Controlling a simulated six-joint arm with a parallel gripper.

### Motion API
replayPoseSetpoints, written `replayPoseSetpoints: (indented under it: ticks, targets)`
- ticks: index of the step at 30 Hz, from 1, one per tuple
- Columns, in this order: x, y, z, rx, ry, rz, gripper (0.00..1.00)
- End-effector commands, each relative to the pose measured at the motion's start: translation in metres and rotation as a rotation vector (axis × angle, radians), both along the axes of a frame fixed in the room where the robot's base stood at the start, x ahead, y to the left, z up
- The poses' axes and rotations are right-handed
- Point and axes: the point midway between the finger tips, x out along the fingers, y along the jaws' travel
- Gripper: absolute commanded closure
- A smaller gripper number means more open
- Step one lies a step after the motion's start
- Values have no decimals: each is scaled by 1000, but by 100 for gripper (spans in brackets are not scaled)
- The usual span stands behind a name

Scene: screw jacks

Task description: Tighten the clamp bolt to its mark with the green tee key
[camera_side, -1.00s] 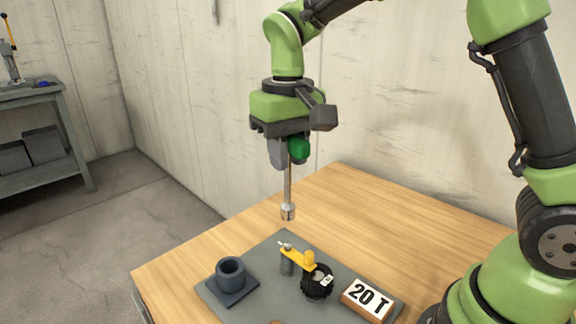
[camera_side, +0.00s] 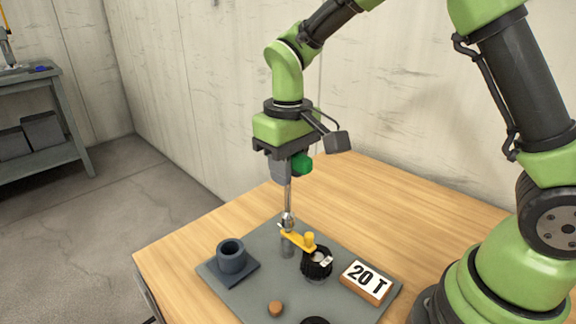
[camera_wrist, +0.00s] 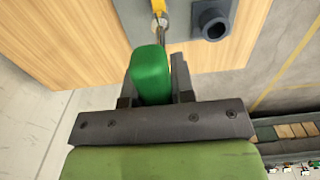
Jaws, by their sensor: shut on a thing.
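My gripper (camera_side: 290,168) is shut on the green handle of the tee key (camera_side: 303,164), and the key's metal shaft hangs straight down. The green handle fills the space between the jaws in the wrist view (camera_wrist: 151,75). The socket end of the key is at the top of the clamp bolt post, at the left end of the yellow pointer arm (camera_side: 298,240). Whether the socket is fully seated on the bolt cannot be told. The bolt head is hidden by the socket.
A black knurled knob (camera_side: 316,263) stands right of the post on the grey plate (camera_side: 240,300). A dark hollow cylinder on a square base (camera_side: 231,257), a "20 T" sign block (camera_side: 367,281) and a small brown knob (camera_side: 275,309) are nearby. The wooden table (camera_side: 185,245) is otherwise clear.

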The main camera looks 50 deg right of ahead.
Motion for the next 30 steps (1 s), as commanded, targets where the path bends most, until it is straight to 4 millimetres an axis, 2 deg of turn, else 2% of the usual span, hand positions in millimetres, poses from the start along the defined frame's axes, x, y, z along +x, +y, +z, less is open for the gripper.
replayPoseSetpoints:
  ticks: [18,30]
  targets:
    - [0,0,-14,0,1,-1,100]
    - [0,0,-15,0,0,-1,100]
